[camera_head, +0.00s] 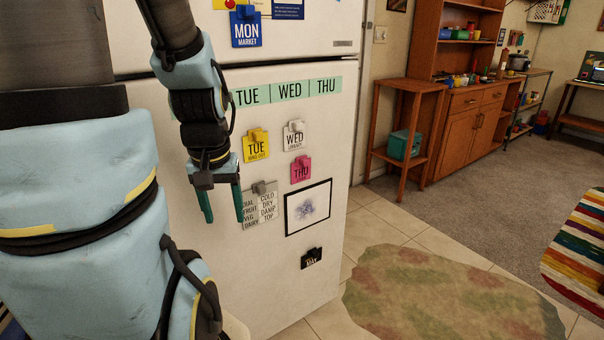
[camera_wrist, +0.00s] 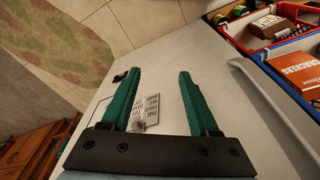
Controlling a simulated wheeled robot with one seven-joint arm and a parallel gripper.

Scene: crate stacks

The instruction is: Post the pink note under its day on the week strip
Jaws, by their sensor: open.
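The pink note (camera_head: 301,170), marked THU, hangs from a pink clip on the white fridge door, below and slightly right of the white WED note (camera_head: 294,137). The green week strip (camera_head: 290,93) runs across the door above them and shows TUE, WED and THU; its left part is hidden behind my arm. My gripper (camera_head: 222,220) is open and empty, pointing down in front of the door, left of and lower than the pink note. In the wrist view my gripper (camera_wrist: 160,75) also shows empty; I cannot make out the pink note there.
A yellow TUE note (camera_head: 256,146), a grey list (camera_head: 262,207), a framed picture (camera_head: 307,207) and a black note (camera_head: 311,258) are on the door. Red (camera_wrist: 254,46) and blue trays sit right in the wrist view.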

